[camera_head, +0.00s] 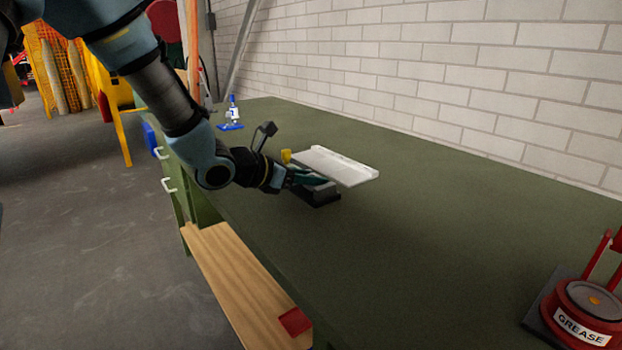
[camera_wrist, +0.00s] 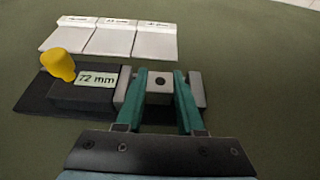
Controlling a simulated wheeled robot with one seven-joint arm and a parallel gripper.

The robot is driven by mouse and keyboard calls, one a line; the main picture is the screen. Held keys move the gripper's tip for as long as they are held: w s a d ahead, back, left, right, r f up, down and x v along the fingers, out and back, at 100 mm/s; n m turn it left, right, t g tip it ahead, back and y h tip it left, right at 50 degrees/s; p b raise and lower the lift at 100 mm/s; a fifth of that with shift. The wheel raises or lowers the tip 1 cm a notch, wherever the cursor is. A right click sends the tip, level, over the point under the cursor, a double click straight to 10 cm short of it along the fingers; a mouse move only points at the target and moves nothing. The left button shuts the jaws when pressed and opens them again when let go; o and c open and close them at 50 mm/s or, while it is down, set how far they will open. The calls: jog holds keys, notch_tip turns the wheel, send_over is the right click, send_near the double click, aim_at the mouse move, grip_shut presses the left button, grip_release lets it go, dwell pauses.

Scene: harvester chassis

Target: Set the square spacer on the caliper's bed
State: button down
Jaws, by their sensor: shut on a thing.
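The square spacer (camera_wrist: 160,84) is a small grey block with a dark hole in its top face. In the wrist view my gripper (camera_wrist: 160,78) has its two teal fingers shut on it, one on each side. The caliper (camera_wrist: 82,92) has a dark base, a yellow knob (camera_wrist: 59,65) and a "72 mm" label. Grey jaw blocks stand left and right of my fingers, with the spacer between them over the caliper's bed. I cannot tell whether the spacer touches the bed. In the head view my gripper (camera_head: 300,178) is at the caliper (camera_head: 322,197), and the spacer is hidden.
A white tray (camera_wrist: 110,40) with three labelled sections lies behind the caliper; it also shows in the head view (camera_head: 337,165). A blue-and-white bottle (camera_head: 233,112) stands farther back. A red grease tin (camera_head: 583,310) is at the front right. The green bench between is clear.

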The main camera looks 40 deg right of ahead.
jog(key=shift+f, duration=0.1)
jog(key=shift+c, duration=2.2)
grip_release()
jog(key=v, duration=1)
jog(key=shift+a+b, duration=0.4)
